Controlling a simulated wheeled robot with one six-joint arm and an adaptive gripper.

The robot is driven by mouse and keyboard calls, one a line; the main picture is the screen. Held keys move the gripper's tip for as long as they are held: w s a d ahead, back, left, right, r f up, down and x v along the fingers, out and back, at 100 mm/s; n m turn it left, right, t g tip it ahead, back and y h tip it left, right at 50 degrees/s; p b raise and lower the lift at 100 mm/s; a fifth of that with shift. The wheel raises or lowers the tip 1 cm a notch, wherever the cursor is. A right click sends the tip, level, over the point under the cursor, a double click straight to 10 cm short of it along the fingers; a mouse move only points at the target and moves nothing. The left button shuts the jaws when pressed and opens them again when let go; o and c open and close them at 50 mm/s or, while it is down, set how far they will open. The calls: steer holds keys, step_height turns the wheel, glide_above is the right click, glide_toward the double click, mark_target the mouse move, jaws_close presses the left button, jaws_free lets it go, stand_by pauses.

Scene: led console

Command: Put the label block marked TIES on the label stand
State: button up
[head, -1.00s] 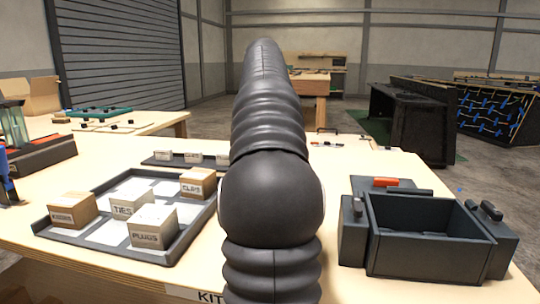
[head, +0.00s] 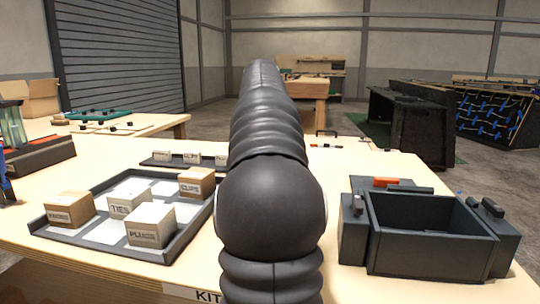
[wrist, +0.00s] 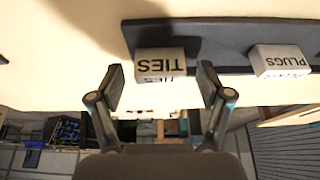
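A small white label block marked TIES (wrist: 160,63) shows in the wrist view at the left end of the dark label stand (wrist: 222,34), and appears to rest on it. A PLUGS label block (wrist: 280,60) sits further right on the stand. My gripper (wrist: 162,78) is open, with one finger on each side of the TIES block and a visible gap at both sides. In the head view the label stand (head: 176,164) lies behind the tray with small labels; its right end and my gripper are hidden by my arm.
A dark tray (head: 95,236) holds several cardboard boxes, among them one marked TIES (head: 118,207) and one marked PLUGS (head: 141,234). An open dark bin (head: 432,252) stands at the right. Pale tabletop beyond the bin is mostly clear.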

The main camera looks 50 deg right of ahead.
steer(key=shift+r, duration=0.1)
steer(key=shift+r, duration=0.25)
steer(key=p+v, duration=0.1)
steer(key=v, duration=1)
steer(key=shift+a+r+p, duration=0.2)
steer(key=shift+r+p, duration=0.05)
steer(key=shift+p, duration=0.05)
steer(key=shift+s, duration=0.1)
stand_by(0.7)
